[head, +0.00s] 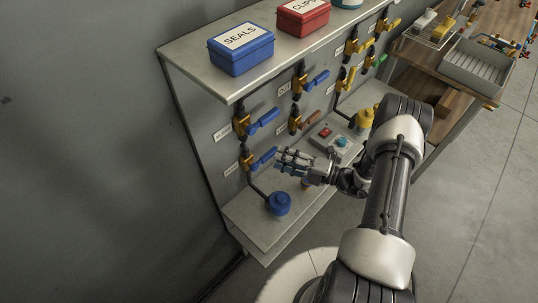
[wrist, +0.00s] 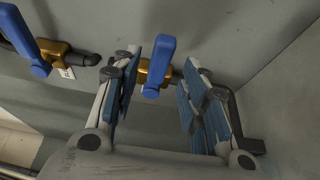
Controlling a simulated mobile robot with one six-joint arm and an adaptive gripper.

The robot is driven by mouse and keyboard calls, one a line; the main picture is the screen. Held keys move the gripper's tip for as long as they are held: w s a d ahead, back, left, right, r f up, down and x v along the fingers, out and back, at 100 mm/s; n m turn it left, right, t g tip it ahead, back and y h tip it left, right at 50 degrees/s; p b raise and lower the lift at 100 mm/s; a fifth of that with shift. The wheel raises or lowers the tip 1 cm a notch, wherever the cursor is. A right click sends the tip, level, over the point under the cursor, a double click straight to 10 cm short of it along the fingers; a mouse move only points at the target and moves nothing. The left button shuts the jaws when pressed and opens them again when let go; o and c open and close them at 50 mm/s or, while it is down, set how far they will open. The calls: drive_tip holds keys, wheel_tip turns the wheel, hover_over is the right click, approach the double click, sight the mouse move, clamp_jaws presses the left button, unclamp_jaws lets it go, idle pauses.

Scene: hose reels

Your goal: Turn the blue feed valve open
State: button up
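The lower-left valve on the wall panel has a blue lever (head: 264,158) on a brass body, with a small label (head: 232,169) beside it that is too small to read surely. My gripper (head: 290,161) is just right of this lever. In the wrist view a blue lever (wrist: 159,62) on a brass body lies in line with the gap between my fingers (wrist: 163,82). The fingers are spread wide and do not appear to touch it. A second blue-lever valve (head: 263,123) is above it in the head view. Another blue lever (wrist: 26,38) shows at left in the wrist view.
A blue round-topped item (head: 278,204) stands on the lower shelf (head: 250,225). A box with red and teal buttons (head: 335,138) and a yellow container (head: 365,118) are further along. The upper shelf (head: 205,75) overhangs the valves and carries a blue SEALS box (head: 240,50).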

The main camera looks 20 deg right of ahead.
sight(272, 155)
drive_tip(key=x, duration=0.5)
drive_tip(key=shift+w+a, duration=0.1)
drive_tip(key=shift+w, duration=0.05)
drive_tip(key=shift+c, duration=0.5)
clamp_jaws()
drive_tip(key=shift+r, duration=0.1)
